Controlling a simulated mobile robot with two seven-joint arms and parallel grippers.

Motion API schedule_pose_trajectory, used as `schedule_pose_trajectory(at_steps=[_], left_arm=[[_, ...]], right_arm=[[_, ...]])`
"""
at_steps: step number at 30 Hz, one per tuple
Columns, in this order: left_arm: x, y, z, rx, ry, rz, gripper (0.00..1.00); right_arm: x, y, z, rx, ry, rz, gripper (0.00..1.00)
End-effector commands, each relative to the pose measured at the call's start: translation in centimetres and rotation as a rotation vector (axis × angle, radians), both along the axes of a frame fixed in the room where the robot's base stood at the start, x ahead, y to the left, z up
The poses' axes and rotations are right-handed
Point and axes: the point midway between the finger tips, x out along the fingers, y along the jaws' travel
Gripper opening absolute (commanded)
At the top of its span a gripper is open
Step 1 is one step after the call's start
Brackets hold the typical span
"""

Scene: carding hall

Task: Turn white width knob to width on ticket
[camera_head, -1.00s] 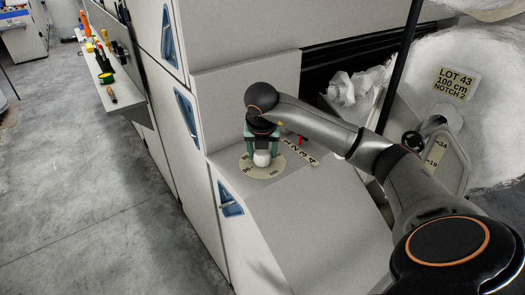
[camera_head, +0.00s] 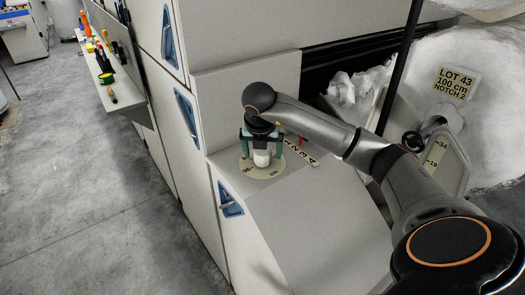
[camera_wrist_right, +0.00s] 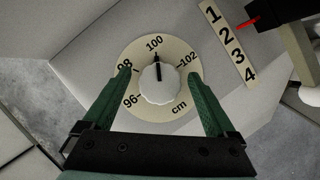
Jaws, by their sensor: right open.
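The white width knob (camera_wrist_right: 159,85) sits on a round cream dial (camera_wrist_right: 189,70) marked 96, 98, 100, 102 and cm. Its black pointer line is at the 100 mark. The knob (camera_head: 262,157) and dial (camera_head: 262,173) also show in the head view. My right gripper (camera_wrist_right: 163,98) is open, with its green fingers on either side of the knob and gaps between them and it. It also shows from the head (camera_head: 262,147). The ticket (camera_head: 454,84) reads LOT 43, 100 cm, NOTCH 2. My left gripper is not in view.
A strip numbered 1 to 4 (camera_wrist_right: 228,45) with a red pointer (camera_wrist_right: 247,23) lies beside the dial. A shelf with tools (camera_head: 104,75) stands at left. A dark post (camera_head: 398,70) and white fibre roll (camera_head: 495,100) are at right.

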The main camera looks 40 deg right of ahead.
Motion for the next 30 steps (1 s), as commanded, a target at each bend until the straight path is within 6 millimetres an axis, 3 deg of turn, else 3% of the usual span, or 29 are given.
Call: schedule_pose_trajectory(at_steps=[10, 24, 30], left_arm=[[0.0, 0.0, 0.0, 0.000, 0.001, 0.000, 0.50], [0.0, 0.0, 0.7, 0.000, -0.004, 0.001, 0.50], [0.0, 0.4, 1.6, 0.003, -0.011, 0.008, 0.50]], right_arm=[[-0.2, 0.3, 0.9, -0.001, 0.000, 0.001, 0.91], [-2.7, 2.9, 10.0, -0.002, -0.004, 0.001, 0.91], [-3.2, 3.4, 11.5, -0.001, 0.000, 0.001, 0.91]])
